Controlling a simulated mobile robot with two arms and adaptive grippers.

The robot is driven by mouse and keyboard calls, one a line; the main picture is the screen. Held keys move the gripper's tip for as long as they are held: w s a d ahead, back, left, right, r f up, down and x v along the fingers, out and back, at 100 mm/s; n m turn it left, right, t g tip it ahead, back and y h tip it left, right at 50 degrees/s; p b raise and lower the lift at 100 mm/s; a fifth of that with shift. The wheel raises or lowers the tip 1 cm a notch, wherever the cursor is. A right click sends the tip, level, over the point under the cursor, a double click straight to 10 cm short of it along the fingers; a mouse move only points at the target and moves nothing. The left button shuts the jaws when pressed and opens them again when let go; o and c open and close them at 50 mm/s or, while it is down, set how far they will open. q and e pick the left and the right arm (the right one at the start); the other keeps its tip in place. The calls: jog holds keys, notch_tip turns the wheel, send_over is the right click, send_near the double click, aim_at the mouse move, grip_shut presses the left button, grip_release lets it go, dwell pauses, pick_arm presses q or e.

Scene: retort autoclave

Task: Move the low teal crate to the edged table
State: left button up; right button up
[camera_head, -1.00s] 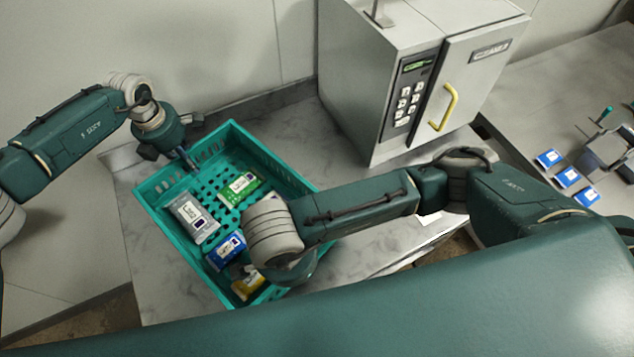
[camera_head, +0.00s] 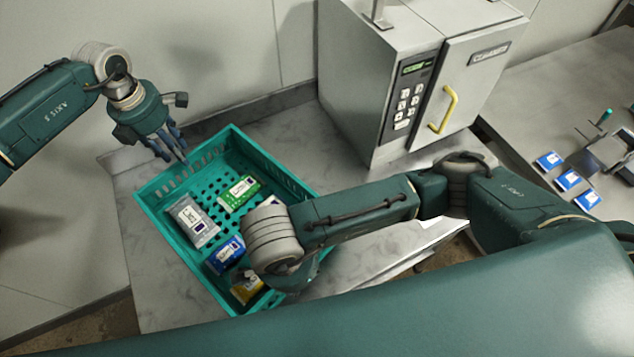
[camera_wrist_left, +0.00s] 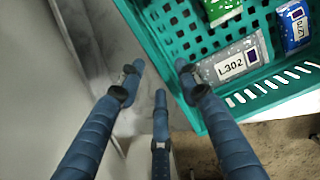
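The low teal crate (camera_head: 168,238) sits on a grey marble-look worktop (camera_head: 330,150). It holds a silver pouch (camera_head: 190,222), a green pouch (camera_head: 239,192), a blue pouch (camera_head: 226,254), a yellow pouch (camera_head: 247,287) and one partly hidden pouch. My left gripper (camera_head: 172,150) is open and empty, just above the crate's far-left corner. In the left wrist view its fingers (camera_wrist_left: 158,85) are spread, with the crate wall (camera_wrist_left: 165,62) beside them. My right forearm crosses the crate's near-right side and hides most of the right gripper (camera_head: 300,275); its fingers do not show.
A grey autoclave (camera_head: 400,90) with a yellow handle (camera_head: 444,110) stands at the back of the worktop. Another table (camera_head: 560,90) at right carries several blue-and-white packets (camera_head: 569,179) and a dark device (camera_head: 608,150). A wall closes off the back left.

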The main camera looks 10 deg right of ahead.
pick_arm(q)
notch_tip(320, 180, up, 4)
jog(key=shift+a+f, duration=0.15)
jog(key=shift+f, duration=0.1)
jog(key=shift+s+r, duration=0.1)
jog(key=shift+r, duration=0.05)
pick_arm(e)
jog(key=shift+r, duration=0.1)
jog(key=r, duration=0.3)
jog(key=a+r, duration=0.1)
jog(key=r, duration=0.7)
jog(key=shift+s+a, duration=0.15)
jog(key=shift+s, duration=0.1)
jog(key=shift+s+r, duration=0.1)
jog(key=shift+r, duration=0.25)
